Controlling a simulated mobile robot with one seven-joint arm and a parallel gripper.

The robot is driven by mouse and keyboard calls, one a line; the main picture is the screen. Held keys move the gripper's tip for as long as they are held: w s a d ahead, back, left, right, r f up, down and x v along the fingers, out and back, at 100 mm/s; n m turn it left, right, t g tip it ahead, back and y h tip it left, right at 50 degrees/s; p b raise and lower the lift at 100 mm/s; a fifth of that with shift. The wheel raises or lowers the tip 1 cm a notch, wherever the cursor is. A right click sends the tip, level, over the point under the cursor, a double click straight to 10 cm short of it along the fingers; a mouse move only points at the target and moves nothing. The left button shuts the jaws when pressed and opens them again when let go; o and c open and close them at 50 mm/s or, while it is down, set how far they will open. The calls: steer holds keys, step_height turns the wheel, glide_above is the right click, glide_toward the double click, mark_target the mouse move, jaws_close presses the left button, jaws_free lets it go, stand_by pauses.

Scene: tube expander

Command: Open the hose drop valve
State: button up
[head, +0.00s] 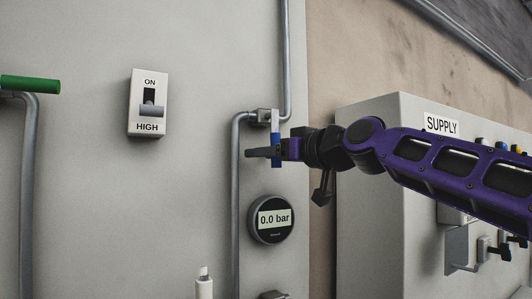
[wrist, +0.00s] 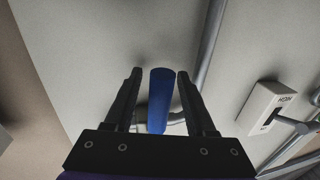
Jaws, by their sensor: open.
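The valve has a blue lever handle (head: 275,126) that hangs straight down from a small grey valve body (head: 263,115) on the wall pipe. My gripper (head: 263,152) reaches in from the right at the lower part of the handle and hides some of it. In the wrist view the blue handle (wrist: 160,95) stands between the two dark fingers of my open gripper (wrist: 160,73). A gap shows on each side, wider on the left. Neither finger visibly touches the handle.
A round gauge (head: 271,219) reading 0.0 bar sits below the valve. A switch box (head: 147,102) marked ON and HIGH is to the left. A green handle (head: 30,84) is at the far left. A SUPPLY cabinet (head: 370,130) stands at right, behind my arm.

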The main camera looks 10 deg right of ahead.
jaws_close()
stand_by(0.3)
stand_by(1.2)
